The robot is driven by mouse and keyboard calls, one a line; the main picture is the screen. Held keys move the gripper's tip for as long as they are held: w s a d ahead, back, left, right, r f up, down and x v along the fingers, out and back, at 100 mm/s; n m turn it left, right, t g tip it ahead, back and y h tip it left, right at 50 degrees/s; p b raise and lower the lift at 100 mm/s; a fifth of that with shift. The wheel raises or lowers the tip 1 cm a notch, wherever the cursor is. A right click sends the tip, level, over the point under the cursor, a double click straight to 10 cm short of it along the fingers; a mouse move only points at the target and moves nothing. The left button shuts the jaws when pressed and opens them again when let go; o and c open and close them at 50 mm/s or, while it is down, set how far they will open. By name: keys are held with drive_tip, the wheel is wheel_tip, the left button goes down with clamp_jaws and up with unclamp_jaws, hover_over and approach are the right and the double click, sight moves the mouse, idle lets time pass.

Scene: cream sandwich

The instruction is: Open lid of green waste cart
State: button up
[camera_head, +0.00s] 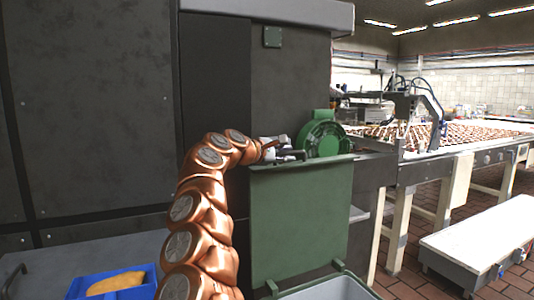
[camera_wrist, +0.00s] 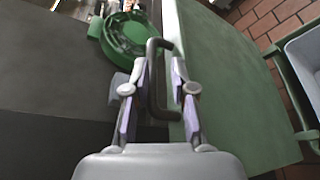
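The green lid (camera_head: 302,222) of the waste cart stands upright in the head view, its flat face toward me. The cart's grey open body (camera_head: 330,290) shows below it, mostly cut off by the frame. In the wrist view the lid (camera_wrist: 225,90) fills the right side, and a dark handle (camera_wrist: 153,85) sticks out by its edge. My gripper (camera_head: 284,150) is at the top edge of the lid. In the wrist view my gripper (camera_wrist: 159,78) is open, with its fingers on either side of the handle; contact cannot be told.
A green round housing (camera_head: 323,136) sits just behind the lid, close to my gripper. A dark machine cabinet (camera_head: 290,90) stands behind. A blue tray (camera_head: 112,283) is at lower left. A conveyor (camera_head: 450,145) and a low white bench (camera_head: 475,240) are at right, with brick floor between.

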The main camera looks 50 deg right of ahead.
drive_tip(key=v, duration=0.8)
drive_tip(key=shift+a, duration=0.25)
idle(0.5)
